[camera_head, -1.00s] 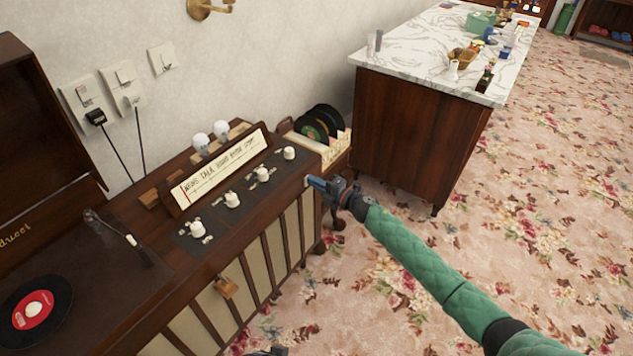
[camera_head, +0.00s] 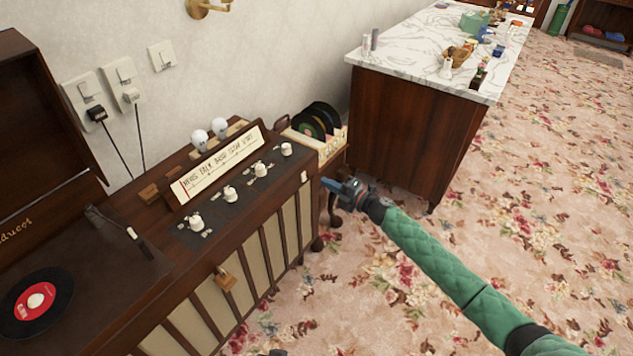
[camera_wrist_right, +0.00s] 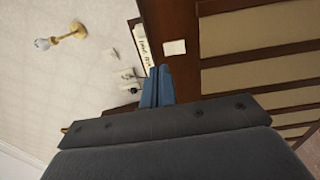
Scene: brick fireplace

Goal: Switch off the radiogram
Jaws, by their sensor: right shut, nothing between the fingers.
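The radiogram (camera_head: 262,230) is a dark wooden cabinet along the wall, with a slatted cream front, a turntable at left and several white knobs on top. A small white square switch (camera_head: 304,176) sits at the right end of its front; it also shows in the wrist view (camera_wrist_right: 175,47). Whether it is on or off I cannot tell. My right gripper (camera_head: 328,184) has its blue fingers shut and empty, just right of the switch, with a small gap in the picture. In the wrist view the fingertips (camera_wrist_right: 158,72) show just beside it. My left gripper is not clearly in view.
Wall sockets (camera_head: 90,95) hold a black plug and a white plug with hanging cords. Two light bulbs (camera_head: 209,134) stand on the cabinet. A record rack (camera_head: 325,140) is behind its right end. A marble-topped counter (camera_head: 425,60) stands beyond. The carpet (camera_head: 520,220) at right is open.

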